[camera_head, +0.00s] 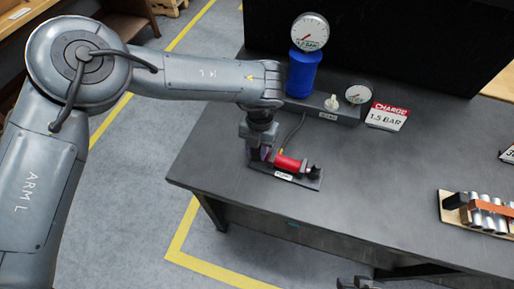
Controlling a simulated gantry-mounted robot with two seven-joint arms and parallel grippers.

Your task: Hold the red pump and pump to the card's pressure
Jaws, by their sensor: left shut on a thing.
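The red pump (288,163) lies on a small dark base plate with a white label, near the left side of the grey table. A black knob is at its right end. My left gripper (260,153) points down at the pump's left end and is shut on it; its fingertips are small and partly hidden. The charge card (387,116) reads "CHARGE 1.5 BAR" and stands behind and to the right. A blue cylinder (303,73) carries a large dial gauge (310,32). A grey part at the bottom edge, likely my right gripper (360,283), shows too little to read its jaws.
A smaller gauge (357,94) and a pale valve knob (331,102) sit on the block beside the blue cylinder. A thin hose runs from the block toward the pump. A wooden rack of metal cylinders (484,212) stands at the right. The table's middle is clear.

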